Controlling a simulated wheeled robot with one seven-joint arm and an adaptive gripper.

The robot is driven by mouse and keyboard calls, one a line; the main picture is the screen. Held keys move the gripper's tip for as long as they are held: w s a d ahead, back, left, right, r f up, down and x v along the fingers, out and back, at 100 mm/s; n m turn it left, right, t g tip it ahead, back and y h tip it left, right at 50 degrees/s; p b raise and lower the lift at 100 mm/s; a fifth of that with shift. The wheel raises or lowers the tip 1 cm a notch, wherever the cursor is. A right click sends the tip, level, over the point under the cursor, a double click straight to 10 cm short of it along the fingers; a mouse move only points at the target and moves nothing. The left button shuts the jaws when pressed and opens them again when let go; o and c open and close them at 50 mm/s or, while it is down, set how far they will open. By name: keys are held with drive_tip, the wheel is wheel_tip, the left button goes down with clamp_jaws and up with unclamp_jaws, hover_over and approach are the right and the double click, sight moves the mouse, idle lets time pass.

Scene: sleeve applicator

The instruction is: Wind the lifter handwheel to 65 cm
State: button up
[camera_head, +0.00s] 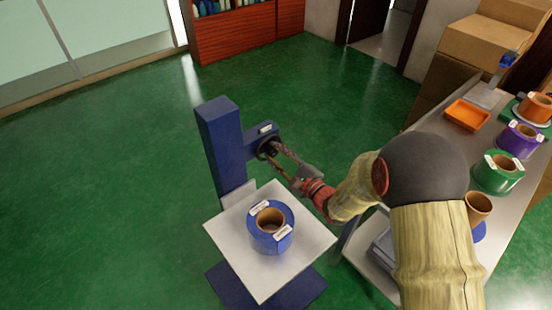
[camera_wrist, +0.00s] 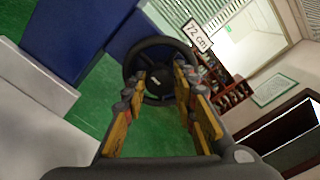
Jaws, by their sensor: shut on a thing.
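The lifter has a blue column (camera_head: 220,145) and a white square platform (camera_head: 236,240), on which a blue roll (camera_head: 270,226) stands. Its dark handwheel (camera_head: 266,149) is on the column's right side, and the wheel also shows in the wrist view (camera_wrist: 158,84). A tag (camera_wrist: 196,37) beside the wheel reads 72 cm. My gripper (camera_head: 281,152) reaches the wheel from the lower right. In the wrist view its two fingers (camera_wrist: 161,76) lie at opposite sides of the wheel and are shut on it. The exact contact is partly hidden by the finger pads.
A bench (camera_head: 436,185) at the right carries an orange tray (camera_head: 466,115), a green roll (camera_head: 497,172), a purple roll (camera_head: 519,139) and an orange roll (camera_head: 534,107). Cardboard boxes (camera_head: 487,45) stand behind it. The green floor left of the lifter is clear.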

drive_tip(key=n+b, duration=0.1)
drive_tip(key=n, duration=0.3)
drive_tip(key=shift+f+n+b, duration=0.2)
drive_tip(key=shift+n+b, duration=0.1)
drive_tip(key=shift+b, duration=0.05)
drive_tip(key=n, duration=0.5)
drive_tip(key=shift+n, duration=0.4)
drive_tip(key=o, duration=1.2)
drive_tip(key=shift+r, duration=0.1)
drive_tip(key=shift+c, duration=0.2)
drive_tip(key=v, duration=1.2)
